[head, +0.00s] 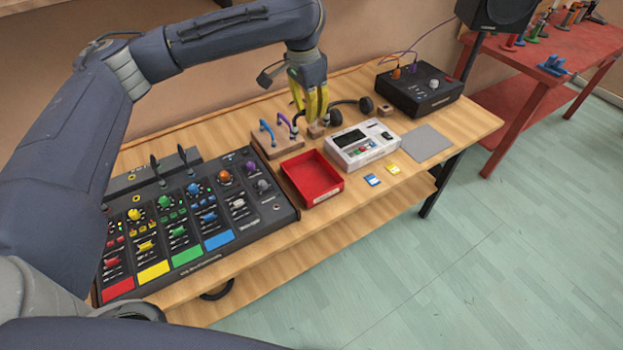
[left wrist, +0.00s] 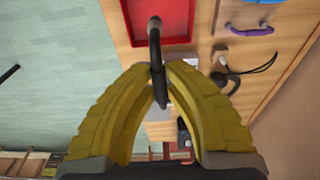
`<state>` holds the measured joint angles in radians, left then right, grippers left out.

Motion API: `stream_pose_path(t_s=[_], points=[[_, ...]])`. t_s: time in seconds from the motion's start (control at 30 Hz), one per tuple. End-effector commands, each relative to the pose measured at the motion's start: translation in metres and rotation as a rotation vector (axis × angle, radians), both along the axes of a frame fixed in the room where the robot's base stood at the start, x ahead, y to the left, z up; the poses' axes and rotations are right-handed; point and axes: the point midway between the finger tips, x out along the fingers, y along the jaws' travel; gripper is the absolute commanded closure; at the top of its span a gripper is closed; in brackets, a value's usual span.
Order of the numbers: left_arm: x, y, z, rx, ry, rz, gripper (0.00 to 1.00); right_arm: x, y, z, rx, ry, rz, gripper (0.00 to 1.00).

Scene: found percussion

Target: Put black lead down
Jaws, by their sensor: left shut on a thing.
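My left gripper (head: 311,116) has yellow fingers and points down over the back middle of the table, just behind the red tray. It is shut on the black lead (left wrist: 155,50). In the left wrist view the lead stands out between the fingertips, with a grey end over the red tray (left wrist: 178,22). In the head view the fingers largely hide the lead. A wooden rack (head: 262,143) beside the gripper bears a blue lead (head: 266,130) and a purple lead (head: 286,122). My right gripper is not in view.
The red tray (head: 312,180) is empty. A white device (head: 362,146) stands right of it, with a blue card (head: 373,180) and a yellow card (head: 393,169) in front. Headphones (head: 366,104) lie behind. A large mixer (head: 200,215) fills the left, a black box (head: 420,92) the back right.

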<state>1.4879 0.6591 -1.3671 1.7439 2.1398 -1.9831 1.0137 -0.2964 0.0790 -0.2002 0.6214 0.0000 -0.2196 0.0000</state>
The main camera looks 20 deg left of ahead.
Motion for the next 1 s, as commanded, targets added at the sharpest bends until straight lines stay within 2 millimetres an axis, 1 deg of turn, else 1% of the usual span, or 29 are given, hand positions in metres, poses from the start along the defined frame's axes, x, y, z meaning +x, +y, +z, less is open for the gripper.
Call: stream_pose_path(t_s=[0.07, 0.17, 0.6, 0.7, 0.83, 1.0], points=[[0.002, -0.001, -0.005, -0.002, 0.003, -0.013, 1.0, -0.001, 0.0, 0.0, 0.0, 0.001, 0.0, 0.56], [0.002, -0.001, -0.021, -0.003, 0.005, -0.017, 1.0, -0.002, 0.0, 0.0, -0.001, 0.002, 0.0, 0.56], [0.001, -0.001, -0.113, -0.004, 0.006, -0.015, 1.0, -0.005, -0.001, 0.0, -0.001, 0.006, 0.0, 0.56], [0.002, -0.001, -0.13, -0.004, 0.005, -0.015, 1.0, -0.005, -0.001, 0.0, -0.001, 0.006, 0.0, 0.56], [0.002, -0.001, -0.147, -0.003, 0.003, -0.015, 1.0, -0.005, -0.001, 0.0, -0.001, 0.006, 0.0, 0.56], [0.003, -0.001, -0.158, -0.004, 0.001, -0.015, 1.0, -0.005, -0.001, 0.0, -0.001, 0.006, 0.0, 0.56]])
